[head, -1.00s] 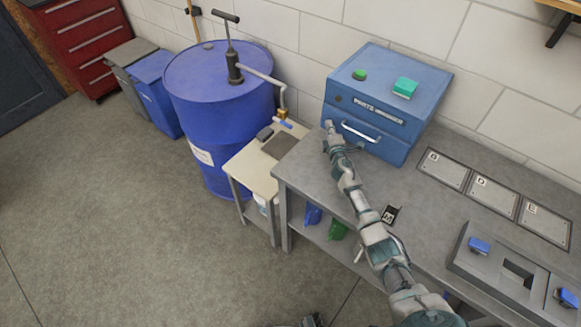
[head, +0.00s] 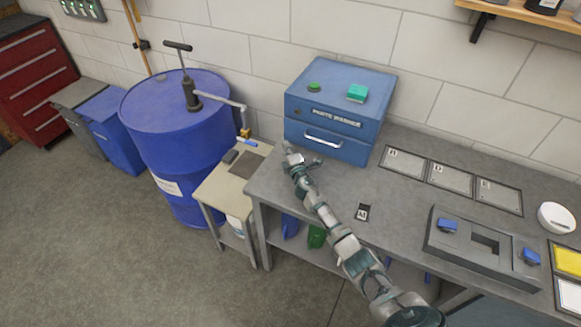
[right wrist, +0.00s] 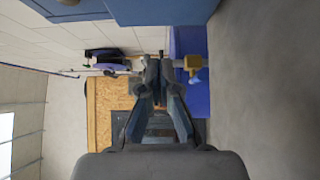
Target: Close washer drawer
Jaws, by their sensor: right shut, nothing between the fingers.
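The blue parts washer (head: 340,92) stands on the grey workbench against the wall. Its drawer front (head: 346,149) carries a pale bar handle (head: 323,139) and looks about flush with the body; I cannot tell if a small gap remains. My right gripper (head: 289,150) is just in front of the washer's lower left corner, left of the handle; contact cannot be told. In the right wrist view its fingers (right wrist: 158,72) are together and empty, with the blue washer (right wrist: 160,8) along the top edge. My left gripper is not in view.
A blue drum (head: 180,130) with a hand pump stands left, beside a small cream table (head: 225,195). Right of the washer are lettered plates (head: 450,179) and a grey fixture (head: 480,250) with blue parts. The bench front around my forearm is mostly clear.

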